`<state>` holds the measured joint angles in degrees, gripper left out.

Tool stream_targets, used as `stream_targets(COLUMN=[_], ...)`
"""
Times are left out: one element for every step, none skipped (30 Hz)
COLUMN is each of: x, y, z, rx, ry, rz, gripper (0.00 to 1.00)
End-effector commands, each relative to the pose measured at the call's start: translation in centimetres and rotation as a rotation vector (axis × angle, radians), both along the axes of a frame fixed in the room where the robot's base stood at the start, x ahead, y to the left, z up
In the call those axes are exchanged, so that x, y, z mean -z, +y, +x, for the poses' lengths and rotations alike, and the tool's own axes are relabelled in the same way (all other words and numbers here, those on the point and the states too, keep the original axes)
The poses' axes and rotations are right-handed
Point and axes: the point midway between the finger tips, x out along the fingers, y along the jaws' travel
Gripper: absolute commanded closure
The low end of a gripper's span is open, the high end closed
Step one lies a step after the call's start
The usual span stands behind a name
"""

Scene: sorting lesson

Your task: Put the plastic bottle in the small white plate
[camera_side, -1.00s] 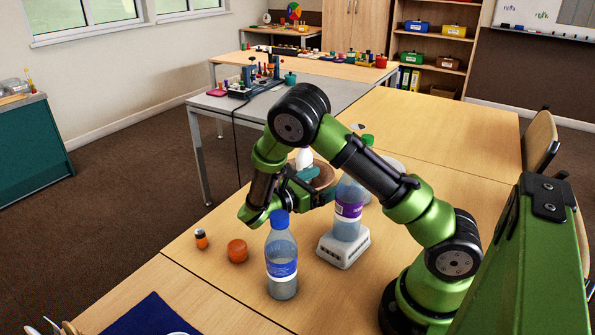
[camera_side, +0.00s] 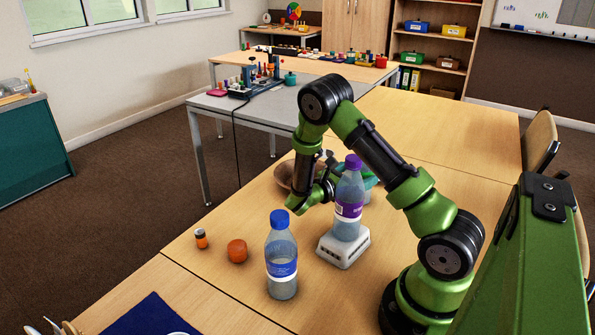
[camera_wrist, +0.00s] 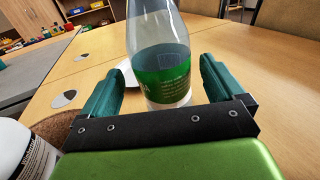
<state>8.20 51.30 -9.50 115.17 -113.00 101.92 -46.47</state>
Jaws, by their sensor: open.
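A clear plastic bottle with a green label (camera_wrist: 160,75) stands upright between the two teal fingers of my gripper (camera_wrist: 157,70) in the wrist view. The fingers are open, with gaps on both sides of the bottle. In the side view, my gripper (camera_side: 368,181) is largely hidden behind a purple-capped bottle (camera_side: 349,200), and I cannot make out the green-label bottle. The purple-capped bottle stands on a white block (camera_side: 343,248). A blue-capped bottle (camera_side: 281,262) stands on the table nearer the camera. A white plate (camera_wrist: 130,76) shows partly behind the green-label bottle in the wrist view.
A brown bowl (camera_side: 284,174) is beside my wrist. A white container (camera_wrist: 22,150) fills the wrist view's lower left. The table's right side is clear.

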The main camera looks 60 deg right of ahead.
Motion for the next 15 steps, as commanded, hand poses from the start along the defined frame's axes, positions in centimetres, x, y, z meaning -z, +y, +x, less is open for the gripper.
stream_targets(x=[0.1,0.1,0.1,0.2,0.2,0.2,0.2,0.2,0.2,0.1,0.1,0.1,0.1,0.1,0.1], y=[-0.7,-1.1,-1.7,-2.1,-2.4,-2.9,-3.2,-3.5,-3.7,-3.8,-3.9,-3.9,-3.9,-3.9,-3.9], z=[-0.5,-0.8,-1.1,-1.3,-1.4,-1.6,-1.7,-1.8,-1.9,-1.9,-1.9,-1.9,-1.9,-1.9,-1.9], rx=[0.006,0.007,0.007,0.006,0.006,0.005,0.004,0.004,0.003,0.002,0.001,0.000,0.000,0.000,0.000], ry=[0.001,0.001,0.002,0.002,0.001,0.000,0.000,0.000,-0.001,-0.001,-0.001,-0.001,-0.001,-0.001,-0.001], rz=[0.001,0.000,0.001,0.001,0.001,0.000,0.000,0.000,0.000,0.000,0.000,0.000,0.000,0.000,0.000], gripper=[0.05,0.05,0.05,0.05,0.05,0.05,0.05,0.05,0.05,0.05,0.05,0.05,0.05,0.05,0.05])
